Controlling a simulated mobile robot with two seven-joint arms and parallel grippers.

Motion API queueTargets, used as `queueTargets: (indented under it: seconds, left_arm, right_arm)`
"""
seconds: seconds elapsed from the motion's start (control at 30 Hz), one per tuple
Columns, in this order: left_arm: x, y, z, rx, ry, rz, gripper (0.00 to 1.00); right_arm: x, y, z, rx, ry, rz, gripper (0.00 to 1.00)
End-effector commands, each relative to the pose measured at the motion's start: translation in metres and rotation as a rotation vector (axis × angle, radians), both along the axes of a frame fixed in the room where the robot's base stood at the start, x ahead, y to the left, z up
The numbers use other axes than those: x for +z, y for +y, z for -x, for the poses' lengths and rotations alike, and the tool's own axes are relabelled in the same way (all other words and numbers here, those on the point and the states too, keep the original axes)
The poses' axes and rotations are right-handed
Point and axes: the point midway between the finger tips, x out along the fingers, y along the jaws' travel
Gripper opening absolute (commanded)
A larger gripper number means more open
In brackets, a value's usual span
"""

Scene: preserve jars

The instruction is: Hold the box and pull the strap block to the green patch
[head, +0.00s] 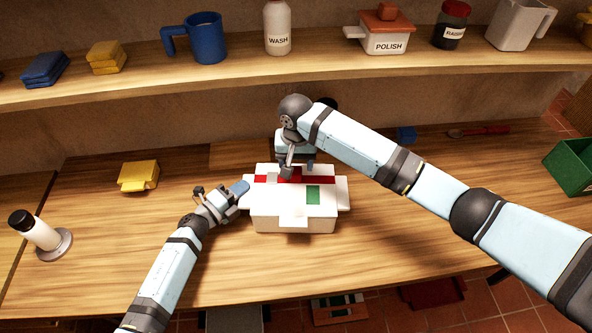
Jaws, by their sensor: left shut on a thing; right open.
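A white box (265,215) with side tabs and a front tab stands on the workbench. A red strap (323,180) runs across its top, and a green patch (313,194) lies in front of the strap, right of centre. My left gripper (240,190) is shut on the box at its left side tab. My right gripper (297,171) is open, pointing down over the strap, left of the green patch. A raised red piece, apparently the strap block (296,174), shows between its fingers, partly hidden by them. I cannot tell whether they touch it.
A green crate (573,165) is at the far right. A shelf (340,62) with a mug and jars runs behind. The bench front is mostly clear.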

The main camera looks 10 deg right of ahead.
Motion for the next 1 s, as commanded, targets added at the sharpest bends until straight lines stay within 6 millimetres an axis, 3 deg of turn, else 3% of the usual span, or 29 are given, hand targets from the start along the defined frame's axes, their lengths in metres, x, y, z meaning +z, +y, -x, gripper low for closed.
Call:
queueTargets:
  seconds: [0.23, 0.6, 0.87, 1.0]
  left_arm:
    - [-0.004, 0.0, 0.002, -0.001, 0.006, -0.004, 0.0]
    - [-0.005, 0.0, 0.002, -0.001, 0.006, -0.004, 0.0]
    - [-0.005, 0.0, 0.002, -0.002, 0.006, -0.004, 0.0]
    - [-0.005, 0.0, 0.003, -0.002, 0.006, -0.004, 0.0]
  right_arm:
    - [-0.032, 0.0, 0.0, 0.001, -0.001, 0.0, 0.6]
    - [-0.038, 0.0, 0.0, 0.001, -0.001, -0.001, 0.6]
    - [-0.038, 0.0, 0.0, 0.001, -0.001, -0.001, 0.02]
    - [-0.038, -0.001, 0.0, 0.001, -0.001, -0.001, 0.0]
